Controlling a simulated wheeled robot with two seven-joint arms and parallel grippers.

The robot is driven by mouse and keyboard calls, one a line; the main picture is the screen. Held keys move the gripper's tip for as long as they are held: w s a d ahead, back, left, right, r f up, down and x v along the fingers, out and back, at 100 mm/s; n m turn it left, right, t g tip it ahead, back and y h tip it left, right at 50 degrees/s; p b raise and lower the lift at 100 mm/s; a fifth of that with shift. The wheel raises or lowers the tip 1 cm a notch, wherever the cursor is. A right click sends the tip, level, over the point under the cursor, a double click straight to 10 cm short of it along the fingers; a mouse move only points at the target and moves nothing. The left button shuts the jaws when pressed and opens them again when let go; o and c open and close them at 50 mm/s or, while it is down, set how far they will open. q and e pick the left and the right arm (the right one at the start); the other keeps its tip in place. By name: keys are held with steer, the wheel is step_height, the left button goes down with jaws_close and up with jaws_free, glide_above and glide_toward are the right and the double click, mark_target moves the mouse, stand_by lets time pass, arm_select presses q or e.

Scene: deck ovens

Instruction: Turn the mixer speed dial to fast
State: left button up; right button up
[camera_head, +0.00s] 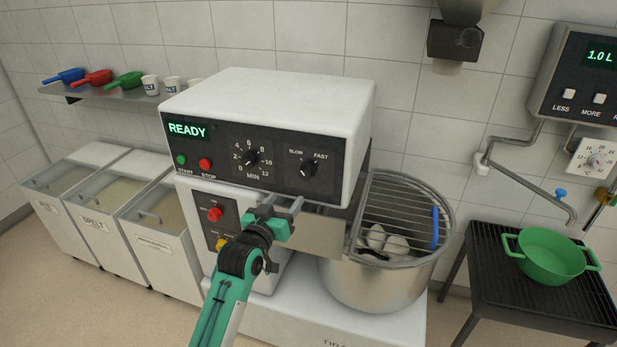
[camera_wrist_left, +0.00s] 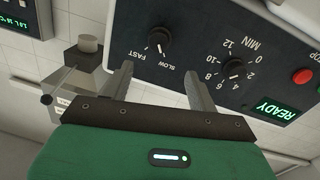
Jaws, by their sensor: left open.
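The mixer (camera_head: 270,95) has a black front panel with a green READY display. The speed dial (camera_head: 308,168) is a black knob at the panel's right, with SLOW printed at upper left and FAST at upper right. In the left wrist view the speed dial (camera_wrist_left: 159,40) appears upside down, and its light mark seems to point toward SLOW. My left gripper (camera_head: 283,201) is open and empty, below and slightly left of the speed dial, apart from it. Its two fingers (camera_wrist_left: 158,72) show in the left wrist view, with the dial beyond the gap between them. My right gripper is out of view.
The timer dial (camera_head: 251,157) is left of the speed dial, and the green START and red STOP buttons (camera_head: 205,164) are further left. A lower panel has a red knob (camera_head: 214,214). The wire-guarded bowl (camera_head: 375,285) stands to the right. A green pot (camera_head: 552,262) sits on a black stand.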

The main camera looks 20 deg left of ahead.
mark_target(304, 175)
arm_select(q)
steer(key=w+p, duration=0.1)
steer(key=w, duration=0.2)
steer(key=w+d+p, duration=0.1)
steer(key=w, duration=0.3)
steer(key=w+p, duration=0.1)
steer(key=w, duration=0.3)
steer(key=shift+d, duration=0.15)
steer(key=shift+w+d, duration=0.1)
steer(key=shift+w, duration=0.4)
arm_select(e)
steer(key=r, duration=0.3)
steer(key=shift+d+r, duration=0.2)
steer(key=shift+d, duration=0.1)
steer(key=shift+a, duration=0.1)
arm_select(q)
steer(key=c, duration=1)
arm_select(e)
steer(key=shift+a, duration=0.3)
